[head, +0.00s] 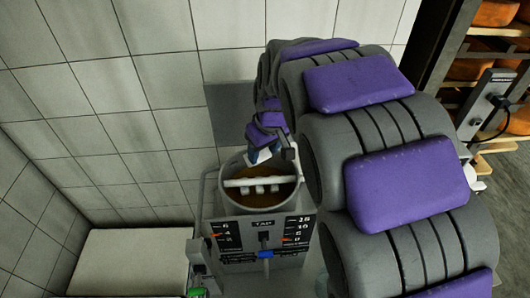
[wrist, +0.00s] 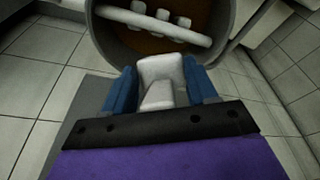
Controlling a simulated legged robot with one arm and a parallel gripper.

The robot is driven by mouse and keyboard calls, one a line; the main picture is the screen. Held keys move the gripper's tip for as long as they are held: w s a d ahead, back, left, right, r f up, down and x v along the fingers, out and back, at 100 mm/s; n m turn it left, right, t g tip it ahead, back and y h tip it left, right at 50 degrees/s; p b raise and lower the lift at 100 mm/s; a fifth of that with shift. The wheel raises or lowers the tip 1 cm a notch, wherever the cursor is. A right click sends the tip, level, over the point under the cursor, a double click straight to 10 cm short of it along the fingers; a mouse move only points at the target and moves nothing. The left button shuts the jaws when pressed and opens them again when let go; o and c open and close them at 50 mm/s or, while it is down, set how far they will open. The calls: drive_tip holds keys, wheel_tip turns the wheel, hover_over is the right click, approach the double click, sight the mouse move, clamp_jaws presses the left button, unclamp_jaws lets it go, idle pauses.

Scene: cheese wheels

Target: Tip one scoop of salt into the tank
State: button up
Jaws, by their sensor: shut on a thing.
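The tank (head: 233,206) is a round grey vessel with brown liquid inside and a white bar with paddles (head: 262,182) across it. In the wrist view the tank (wrist: 104,38) fills the top, with the bar (wrist: 155,22) crossing it. My gripper (head: 264,154) is at the tank's far rim, reaching down from behind. In the wrist view its blue fingers (wrist: 161,88) are shut on a white scoop (wrist: 160,70), which points toward the tank's near rim. I cannot tell whether salt is in the scoop.
A front panel (head: 264,225) marked TAP with number scales is on the tank stand. A white flat-topped block (head: 130,262) stands at the left by the tiled wall (head: 100,110). Shelves with orange cheese wheels (head: 497,14) stand at the right.

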drive_tip(key=shift+s+a+f+t+b, duration=0.3)
drive_tip(key=shift+a+t+b, duration=0.1)
drive_tip(key=shift+a+b, duration=0.25)
drive_tip(key=shift+s+f+t+y+b, duration=0.1)
drive_tip(key=shift+t+y+b, duration=0.2)
drive_tip(key=shift+y+b, duration=0.15)
drive_tip(key=d+b, duration=0.1)
drive_tip(key=d+t+y+b, duration=0.1)
drive_tip(key=b, duration=0.1)
drive_tip(key=shift+s+d+t, duration=0.2)
drive_tip(key=shift+s+t, duration=0.1)
drive_tip(key=shift+s, duration=0.1)
drive_tip(key=shift+s+a+f+t+y+b, duration=0.1)
drive_tip(key=shift+s+f+t+y+b, duration=0.25)
drive_tip(key=shift+t+b, duration=0.3)
drive_tip(key=shift+s+a+f+t+y+b, duration=0.1)
drive_tip(key=shift+s+f+t+y+b, duration=0.1)
drive_tip(key=shift+t+y+b, duration=0.4)
drive_tip(key=shift+s+f+t+y+b, duration=0.25)
drive_tip(key=shift+t+b, duration=0.25)
drive_tip(key=shift+t, duration=0.35)
drive_tip(key=shift+d, duration=0.15)
